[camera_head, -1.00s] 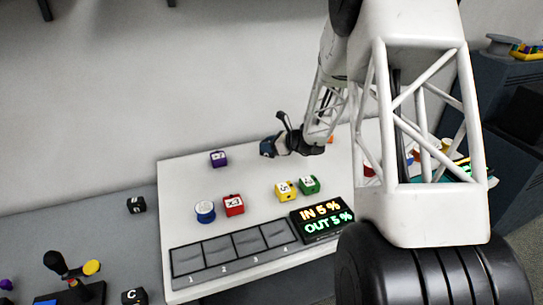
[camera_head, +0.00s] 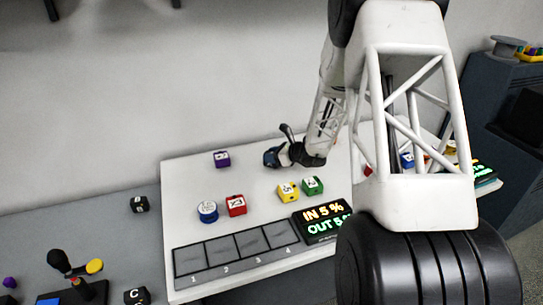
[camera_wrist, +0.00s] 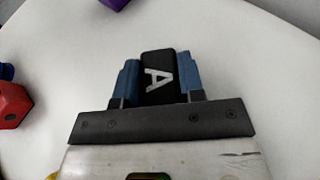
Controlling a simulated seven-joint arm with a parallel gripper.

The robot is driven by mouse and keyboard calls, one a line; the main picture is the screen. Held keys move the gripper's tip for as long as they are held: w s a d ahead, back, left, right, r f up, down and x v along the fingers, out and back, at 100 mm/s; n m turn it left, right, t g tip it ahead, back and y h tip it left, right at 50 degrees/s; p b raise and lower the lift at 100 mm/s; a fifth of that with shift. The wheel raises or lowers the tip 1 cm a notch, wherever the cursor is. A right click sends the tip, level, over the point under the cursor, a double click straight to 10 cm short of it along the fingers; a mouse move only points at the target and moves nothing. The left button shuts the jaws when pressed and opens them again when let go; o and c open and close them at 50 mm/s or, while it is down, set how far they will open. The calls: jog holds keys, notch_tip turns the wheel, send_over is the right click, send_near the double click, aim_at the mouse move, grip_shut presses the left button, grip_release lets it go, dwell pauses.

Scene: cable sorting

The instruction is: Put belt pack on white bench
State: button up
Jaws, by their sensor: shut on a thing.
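The belt pack, a black block with a white letter A (camera_wrist: 160,80), is between the blue fingers of my gripper (camera_wrist: 158,66) in the wrist view. My gripper is shut on it. In the head view my gripper (camera_head: 274,157) is over the back part of the white bench (camera_head: 183,190), and the pack cannot be made out there. The wrist view shows the white bench top (camera_wrist: 255,75) around the pack. I cannot tell whether the pack touches the surface.
A purple cube (camera_head: 222,159) lies left of my gripper. A blue round tin (camera_head: 207,211), red (camera_head: 236,205), yellow (camera_head: 287,191) and green (camera_head: 312,187) cubes stand in front. A numbered tray (camera_head: 203,278) and lit display (camera_head: 320,219) line the front. Black blocks lie on the grey bench (camera_head: 90,225).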

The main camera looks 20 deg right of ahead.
jog(key=shift+f, duration=0.1)
jog(key=o, duration=1)
jog(key=shift+s+d+r, duration=0.25)
jog(key=shift+d+r, duration=0.05)
jog(key=shift+d, duration=0.05)
jog(key=v, duration=1.1)
jog(key=shift+s+f, duration=0.1)
